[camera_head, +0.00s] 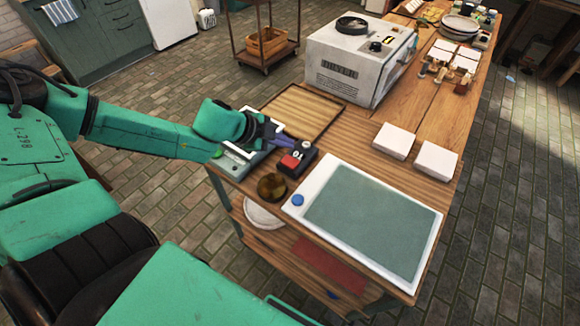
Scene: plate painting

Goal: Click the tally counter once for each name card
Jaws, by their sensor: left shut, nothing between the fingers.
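The tally counter (299,159) is a small dark box with a red part and a white number display, too small to read surely. It stands on the wooden table, near its left edge. My left gripper (284,140) is shut and empty, its purple-blue fingers at the counter's upper left side. I cannot tell whether they touch it. Several more white pieces (443,50) lie farther back; I cannot tell which are name cards. My right gripper is out of view.
A grey-green board with a white frame (372,215) fills the near right. A round brown dish (271,187) sits in front of the counter. Stacked plates (459,27) stand far back.

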